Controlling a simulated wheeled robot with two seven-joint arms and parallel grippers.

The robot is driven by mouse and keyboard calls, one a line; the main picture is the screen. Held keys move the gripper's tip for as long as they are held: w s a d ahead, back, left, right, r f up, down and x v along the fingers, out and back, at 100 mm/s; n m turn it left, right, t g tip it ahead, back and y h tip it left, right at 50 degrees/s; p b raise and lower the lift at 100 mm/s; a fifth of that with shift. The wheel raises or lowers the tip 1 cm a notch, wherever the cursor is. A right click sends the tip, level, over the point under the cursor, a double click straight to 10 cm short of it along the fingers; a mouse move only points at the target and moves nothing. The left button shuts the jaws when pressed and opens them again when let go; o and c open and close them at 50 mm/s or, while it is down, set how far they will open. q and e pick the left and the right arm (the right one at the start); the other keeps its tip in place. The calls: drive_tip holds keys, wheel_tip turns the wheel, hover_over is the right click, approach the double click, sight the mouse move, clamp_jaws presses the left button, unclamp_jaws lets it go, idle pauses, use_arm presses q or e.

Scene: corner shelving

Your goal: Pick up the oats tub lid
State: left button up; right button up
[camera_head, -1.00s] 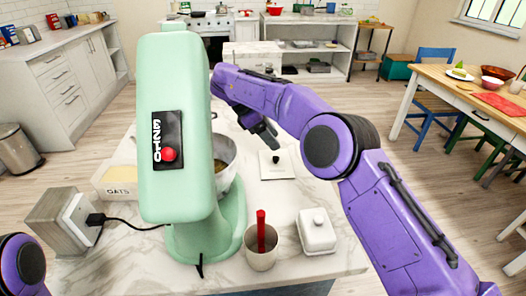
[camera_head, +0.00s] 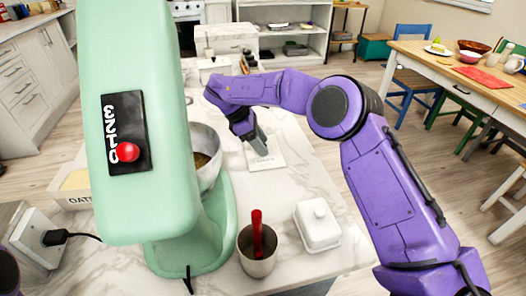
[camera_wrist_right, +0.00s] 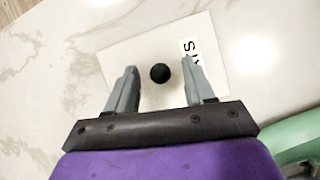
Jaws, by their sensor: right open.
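My right gripper (camera_head: 260,146) is over the lid, open and empty. In the right wrist view its two grey fingers (camera_wrist_right: 156,88) stand either side of the knob, with gaps on both sides. I cannot tell the height left between fingertips and lid. The cream oats tub (camera_head: 75,190) is at the left, partly hidden behind the mixer. My left gripper is not in view.
A mint-green stand mixer (camera_head: 135,60) with a metal bowl (camera_head: 207,150) stands left of the gripper. A metal cup (camera_head: 257,262) with a red handle and a white butter dish (camera_head: 318,225) are nearer me. Counter right of the lid is clear.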

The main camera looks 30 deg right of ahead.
drive_tip(key=shift+d+f, duration=0.1)
drive_tip(key=shift+f, duration=0.05)
clamp_jaws()
